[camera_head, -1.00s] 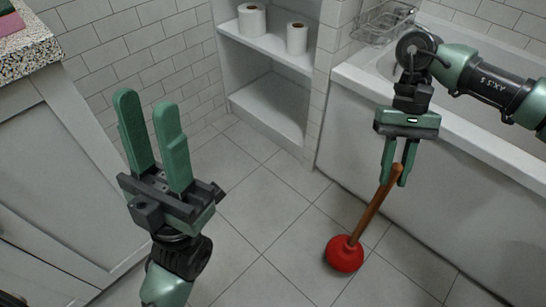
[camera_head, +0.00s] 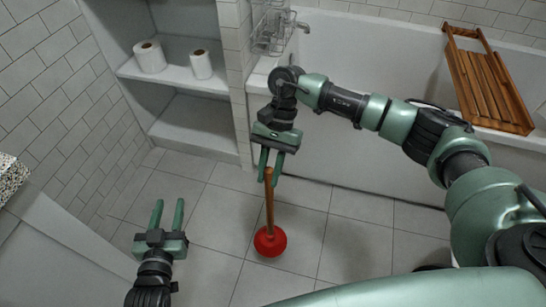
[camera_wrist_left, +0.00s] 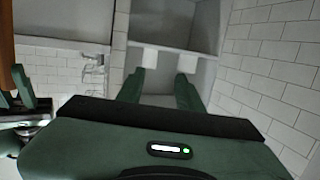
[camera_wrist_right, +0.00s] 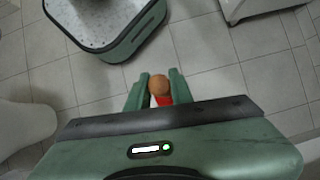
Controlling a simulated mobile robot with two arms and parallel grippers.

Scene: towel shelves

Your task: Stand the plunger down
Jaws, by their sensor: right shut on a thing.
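The plunger has a red rubber cup (camera_head: 270,241) and a brown wooden handle (camera_head: 269,205). In the head view it stands nearly upright, cup down, at or close to the tiled floor; I cannot tell whether the cup touches. My right gripper (camera_head: 272,170) is shut on the top of the handle. In the right wrist view the round handle end (camera_wrist_right: 159,88) sits between the fingers, with a bit of red cup below. My left gripper (camera_head: 168,215) is open and empty, lower left of the plunger. In the left wrist view its fingers (camera_wrist_left: 160,88) are apart.
A shelf niche (camera_head: 185,76) with two toilet rolls (camera_head: 150,57) is at the back left. The bathtub (camera_head: 380,80) with a wooden rack (camera_head: 486,80) is behind my right arm. A cabinet (camera_head: 60,250) is at the left. Floor around the plunger is clear.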

